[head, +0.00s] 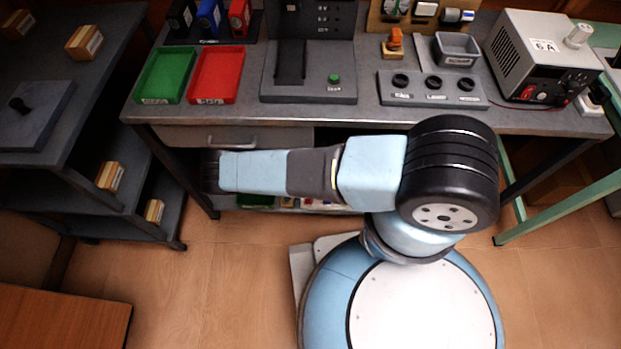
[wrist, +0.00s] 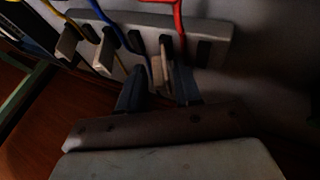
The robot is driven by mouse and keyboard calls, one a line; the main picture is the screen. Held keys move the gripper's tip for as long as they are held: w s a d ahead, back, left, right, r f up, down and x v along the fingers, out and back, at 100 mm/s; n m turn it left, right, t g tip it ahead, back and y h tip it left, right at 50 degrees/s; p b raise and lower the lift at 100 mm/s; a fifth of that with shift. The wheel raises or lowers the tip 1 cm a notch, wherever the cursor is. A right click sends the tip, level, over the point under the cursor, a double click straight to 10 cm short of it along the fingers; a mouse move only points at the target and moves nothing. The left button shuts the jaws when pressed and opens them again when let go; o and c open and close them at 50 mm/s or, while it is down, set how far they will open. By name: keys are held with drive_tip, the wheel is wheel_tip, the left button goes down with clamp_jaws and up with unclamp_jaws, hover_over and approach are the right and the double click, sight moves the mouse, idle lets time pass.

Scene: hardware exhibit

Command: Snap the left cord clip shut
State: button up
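In the wrist view a pale grey strip (wrist: 205,24) carries a row of cord clips with tan flaps. The left flap (wrist: 68,43) and the middle flap (wrist: 104,53) stick out from the strip. A third clip's flap (wrist: 157,72) is at the right, near the red cord. My gripper (wrist: 159,80) has its two dark fingers apart, one on each side of this right-hand flap. Whether a finger touches it is too dark to tell. Which clip the task calls left is unclear from this angle. The head view shows neither the clips nor my fingertips.
In the head view a workbench (head: 230,113) holds green (head: 165,74) and red (head: 216,75) trays and a power supply (head: 540,60). A dark shelf unit (head: 75,130) stands left.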

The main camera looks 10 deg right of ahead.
clamp_jaws()
drive_tip(key=shift+f, duration=0.1)
drive_tip(key=shift+s+a+f+h, duration=0.15)
drive_tip(key=shift+s+h, duration=0.05)
drive_tip(key=shift+h, duration=0.2)
drive_tip(key=shift+f+h, duration=0.1)
drive_tip(key=shift+h, duration=0.4)
drive_tip(key=shift+w+a+n+h, duration=0.1)
drive_tip(key=shift+a+n+h, duration=0.2)
drive_tip(key=shift+h, duration=0.3)
